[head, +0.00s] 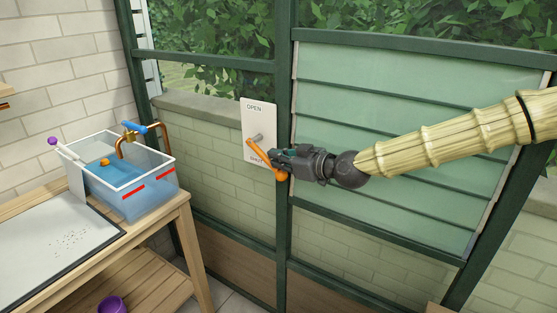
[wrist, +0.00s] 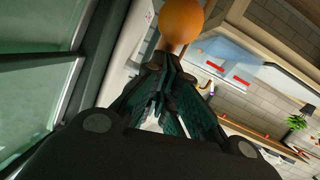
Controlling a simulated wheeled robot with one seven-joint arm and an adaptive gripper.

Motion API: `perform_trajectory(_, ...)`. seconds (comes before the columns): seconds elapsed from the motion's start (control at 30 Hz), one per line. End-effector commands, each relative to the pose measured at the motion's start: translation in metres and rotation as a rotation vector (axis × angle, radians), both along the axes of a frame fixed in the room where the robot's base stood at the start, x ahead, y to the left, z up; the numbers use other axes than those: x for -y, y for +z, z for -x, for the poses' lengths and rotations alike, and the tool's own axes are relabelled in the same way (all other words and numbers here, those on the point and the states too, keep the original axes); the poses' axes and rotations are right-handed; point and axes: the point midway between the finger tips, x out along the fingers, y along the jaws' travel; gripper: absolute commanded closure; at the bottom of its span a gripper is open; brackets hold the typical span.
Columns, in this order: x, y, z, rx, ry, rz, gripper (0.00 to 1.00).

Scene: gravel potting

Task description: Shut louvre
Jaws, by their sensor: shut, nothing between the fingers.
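The louvre (head: 385,95) is a framed panel of pale green slats on the right, and the slats lie flat and overlapping. Left of it, a white plate (head: 257,118) marked OPEN at the top and SHUT at the bottom carries an orange lever (head: 257,153). The lever slants down to the right toward the SHUT mark and ends in an orange knob, also in the wrist view (wrist: 181,22). My gripper (head: 271,155) is shut and empty beside the lever, partly covering the lower plate. In the wrist view its fingertips (wrist: 160,62) are close to the knob; I cannot tell whether they touch.
A clear water tank (head: 148,197) with red marks and a brass tap (head: 124,146) with a blue handle stands on a wooden bench at left. A white tray (head: 45,240) lies in front. A purple pot (head: 112,306) sits below. Dark green frame posts (head: 283,80) flank the louvre.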

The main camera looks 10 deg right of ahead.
Motion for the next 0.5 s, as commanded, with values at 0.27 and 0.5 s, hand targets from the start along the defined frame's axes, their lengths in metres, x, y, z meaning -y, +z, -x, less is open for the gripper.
perform_trajectory(0.27, 0.0, 0.001, 0.001, -0.002, 0.002, 0.001, 1.0)
perform_trajectory(0.5, 0.004, 0.026, 0.009, 0.002, 0.006, 0.0, 1.0)
